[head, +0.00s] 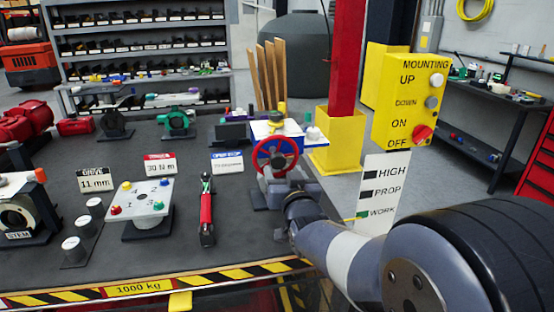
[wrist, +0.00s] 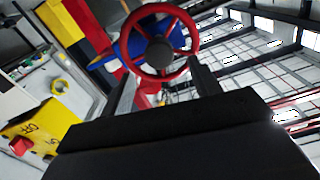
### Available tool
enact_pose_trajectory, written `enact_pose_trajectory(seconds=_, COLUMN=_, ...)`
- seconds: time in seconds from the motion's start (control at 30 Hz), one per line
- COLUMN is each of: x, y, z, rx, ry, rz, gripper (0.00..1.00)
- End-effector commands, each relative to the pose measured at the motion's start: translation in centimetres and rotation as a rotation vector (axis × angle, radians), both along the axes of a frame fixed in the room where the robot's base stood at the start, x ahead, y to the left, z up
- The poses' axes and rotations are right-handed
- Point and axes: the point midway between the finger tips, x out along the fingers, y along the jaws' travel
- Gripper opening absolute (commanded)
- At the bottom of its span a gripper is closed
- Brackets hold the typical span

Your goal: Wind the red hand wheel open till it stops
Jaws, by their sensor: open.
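The red hand wheel (head: 255,162) stands upright on the front of a blue and white valve actuator (head: 262,129), at the bench's right side. In the wrist view the wheel (wrist: 124,48) faces me with its dark hub and spokes showing. My gripper (head: 279,180) is just in front of the wheel's lower part and covers some of the actuator's base. In the wrist view my gripper (wrist: 162,72) is open, with one finger on each side below the wheel's lower rim. I cannot tell whether a finger touches the rim. Nothing is held between the fingers.
A red post (head: 347,60) in a yellow base stands behind the actuator, with a yellow control box (head: 408,100) to its right.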

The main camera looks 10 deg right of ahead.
Motion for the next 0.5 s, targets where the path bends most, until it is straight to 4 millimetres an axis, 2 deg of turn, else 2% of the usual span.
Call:
enact_pose_trajectory(seconds=0.1, x=1.9, y=0.0, z=0.1, rx=0.000, ry=0.002, rz=0.000, gripper=0.59)
enact_pose_trajectory(seconds=0.3, x=4.6, y=0.0, z=0.1, rx=0.000, ry=0.001, rz=0.000, gripper=0.59)
enact_pose_trajectory(seconds=0.5, x=6.2, y=0.0, z=0.0, rx=0.000, ry=0.001, rz=0.000, gripper=0.59)
